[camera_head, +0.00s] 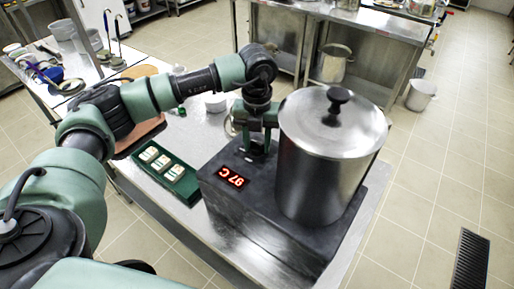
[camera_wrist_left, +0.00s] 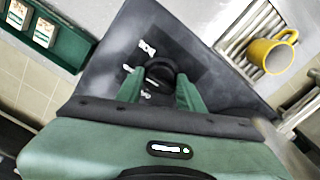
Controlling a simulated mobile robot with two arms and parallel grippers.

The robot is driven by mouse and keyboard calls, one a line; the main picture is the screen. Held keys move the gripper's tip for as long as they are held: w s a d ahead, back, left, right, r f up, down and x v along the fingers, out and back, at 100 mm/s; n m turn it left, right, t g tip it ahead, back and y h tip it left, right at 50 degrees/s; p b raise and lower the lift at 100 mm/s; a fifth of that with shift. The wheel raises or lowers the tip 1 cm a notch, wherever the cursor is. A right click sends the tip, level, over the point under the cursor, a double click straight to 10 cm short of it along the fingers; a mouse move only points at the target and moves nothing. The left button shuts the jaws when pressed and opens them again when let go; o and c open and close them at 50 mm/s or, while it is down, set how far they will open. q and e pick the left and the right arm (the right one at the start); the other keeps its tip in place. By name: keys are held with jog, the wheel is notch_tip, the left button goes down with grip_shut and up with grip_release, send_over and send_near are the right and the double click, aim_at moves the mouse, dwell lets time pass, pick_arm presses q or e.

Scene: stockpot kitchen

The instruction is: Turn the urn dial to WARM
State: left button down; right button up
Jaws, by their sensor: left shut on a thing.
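The urn is a tall steel pot (camera_head: 322,170) with a black-knobbed lid, on a dark base (camera_head: 225,205) with a red lit display (camera_head: 233,177) that seems to read 97 C. In the left wrist view, the round black dial (camera_wrist_left: 160,73) sits on the dark base, with small white markings around it too blurred to read surely. My left gripper (camera_head: 260,146) points down at the base beside the pot. In the wrist view its green fingers (camera_wrist_left: 161,88) are shut on the dial. The dial is hidden in the head view. My right gripper is not in view.
A green tray (camera_head: 188,193) with several white-topped items lies left of the base on the steel table. A yellow mug (camera_wrist_left: 270,54) sits on a slatted rack in the wrist view. Open tiled floor lies to the right.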

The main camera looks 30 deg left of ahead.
aim_at(257, 142)
pick_arm(q)
jog(key=shift+n+b, duration=1.1)
jog(key=shift+n, duration=1.2)
jog(key=shift+r, duration=0.1)
jog(key=c, duration=0.9)
grip_release()
jog(key=shift+w, duration=0.1)
notch_tip(257, 142, up, 6)
jog(key=shift+r+b, duration=0.15)
jog(key=shift+b, duration=1)
jog(key=shift+r, duration=0.7)
